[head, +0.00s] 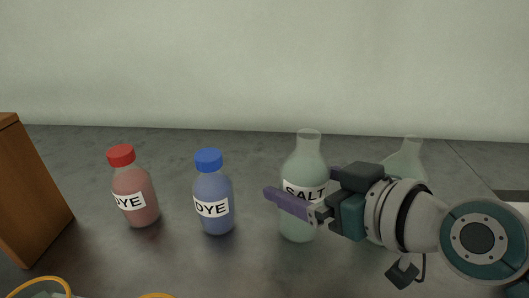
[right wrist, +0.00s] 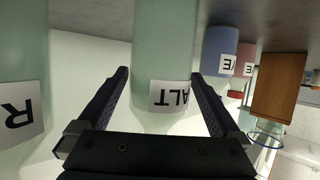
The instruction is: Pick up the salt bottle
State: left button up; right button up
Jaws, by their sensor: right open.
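The salt bottle (head: 300,226) is a pale green, clear-necked bottle with a white SALT label, upright on the grey surface. My right gripper (head: 298,183) is open, coming in from the right at label height, with one purple finger across the front of the bottle. In the right wrist view the salt bottle (right wrist: 163,45) stands between the two open fingers (right wrist: 159,78), with a gap visible on the left; contact on the right side cannot be told. My left gripper is not in view.
A red-capped dye bottle (head: 135,195) and a blue-capped dye bottle (head: 213,205) stand to the left. A pale green flask (head: 406,160) is partly hidden behind my right arm. A brown wooden block (head: 30,200) is at far left. A yellow-rimmed container (head: 40,281) shows at bottom left.

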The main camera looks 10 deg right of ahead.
jog(key=shift+w+f, duration=0.1)
jog(key=c, duration=1.2)
